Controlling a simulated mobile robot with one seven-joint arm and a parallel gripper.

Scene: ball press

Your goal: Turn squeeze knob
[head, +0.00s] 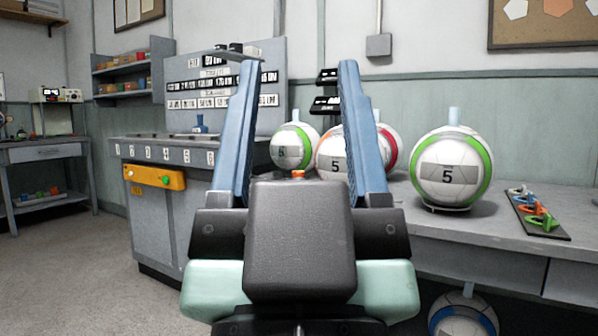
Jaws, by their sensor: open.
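My gripper (298,68) fills the middle of the head view, its two long blue fingers upright and spread wide. Nothing is held between them. A small orange knob-like cap (298,174) shows between the fingers, just above the dark gripper body. What it sits on is hidden, and I cannot tell for sure that it is the squeeze knob. At the left, a grey cabinet (160,215) with numbered labels carries a yellow-orange box (155,176) with a small round greenish spot on its front.
A white and green ball (450,170) stands on the grey bench (480,226) at right, beside a strip of coloured clips (537,213). Several more balls stand behind my fingers. Another ball (463,313) is below the bench. Open floor (70,275) lies at left.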

